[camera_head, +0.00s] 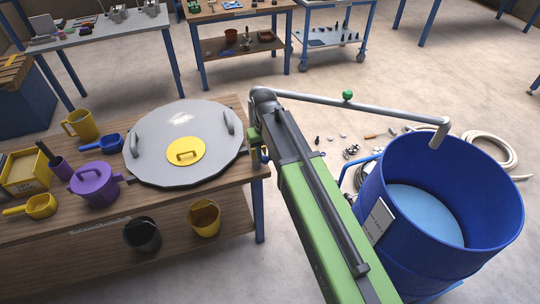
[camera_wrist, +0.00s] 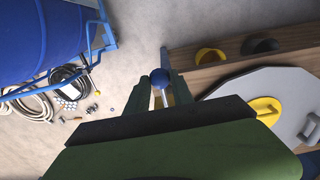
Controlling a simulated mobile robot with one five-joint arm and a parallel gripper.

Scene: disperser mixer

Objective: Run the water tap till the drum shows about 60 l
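The blue drum (camera_head: 380,265) stands at the right, its open top showing a pale blue water surface (camera_head: 425,212) well below the rim. A white plate (camera_head: 379,220) on its side is too small to read. The grey tap pipe (camera_head: 400,112) ends in a spout above the drum; I see no stream below it. A green ball (camera_head: 348,95) sits on the pipe. In the wrist view, a blue ball knob (camera_wrist: 160,77) fills the space between the fingertips of my gripper (camera_wrist: 159,85). Whether the fingers press on it I cannot tell. The drum (camera_wrist: 40,40) is also at upper left there.
The wooden workbench (camera_head: 35,238) at left carries a grey lid (camera_head: 160,138), a purple pot (camera_head: 94,186) and yellow vessels. Coiled hose (camera_head: 487,150) and small parts lie on the floor behind the drum. Other tables stand further back. Open floor lies between.

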